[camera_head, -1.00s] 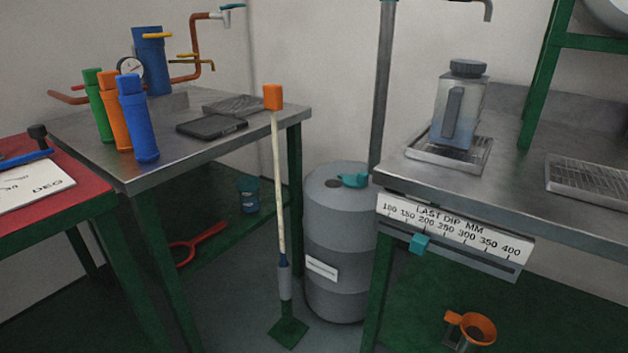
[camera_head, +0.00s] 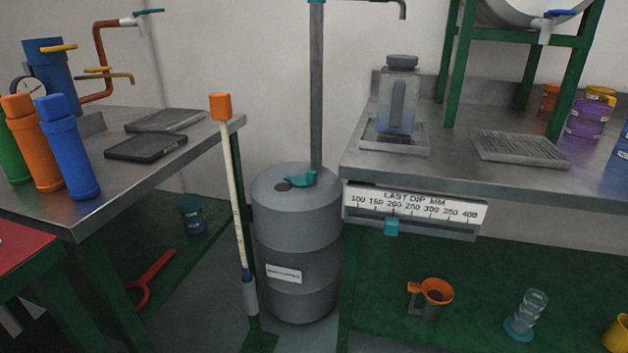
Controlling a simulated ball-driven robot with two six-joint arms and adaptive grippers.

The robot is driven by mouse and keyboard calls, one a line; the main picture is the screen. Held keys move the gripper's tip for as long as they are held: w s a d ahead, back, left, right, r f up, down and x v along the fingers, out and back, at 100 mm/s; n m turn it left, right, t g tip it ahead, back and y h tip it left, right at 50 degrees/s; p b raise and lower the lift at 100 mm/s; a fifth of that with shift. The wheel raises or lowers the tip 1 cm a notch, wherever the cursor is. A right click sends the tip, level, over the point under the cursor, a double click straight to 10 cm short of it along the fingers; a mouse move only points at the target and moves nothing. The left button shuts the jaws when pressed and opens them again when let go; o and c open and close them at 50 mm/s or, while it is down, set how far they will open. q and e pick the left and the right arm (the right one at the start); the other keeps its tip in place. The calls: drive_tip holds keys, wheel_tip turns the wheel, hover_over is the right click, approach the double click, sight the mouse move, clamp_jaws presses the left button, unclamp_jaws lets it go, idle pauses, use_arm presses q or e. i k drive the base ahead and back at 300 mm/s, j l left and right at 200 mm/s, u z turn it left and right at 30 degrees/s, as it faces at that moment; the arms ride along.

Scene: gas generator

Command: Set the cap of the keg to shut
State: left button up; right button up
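The keg (camera_head: 296,240) is a grey drum on the floor between the two steel benches, with a white label on its side. On its top is a teal cap (camera_head: 301,179), by the foot of a grey upright pipe (camera_head: 316,95). A dark round spot (camera_head: 283,187), which looks like an opening, shows on the top just left of the cap. The cap appears beside this spot, not over it; whether it is hinged I cannot tell. Neither of my grippers is in view.
A dip stick (camera_head: 234,190) with an orange head stands just left of the keg. The right bench (camera_head: 380,168) carries a scale board (camera_head: 415,209) close to the keg's right side. An orange funnel (camera_head: 436,291) lies low at the right. Coloured cylinders (camera_head: 67,150) stand on the left bench.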

sight(302, 182)
drive_tip(key=i+l+u, duration=0.1)
drive_tip(key=i+l, duration=0.6)
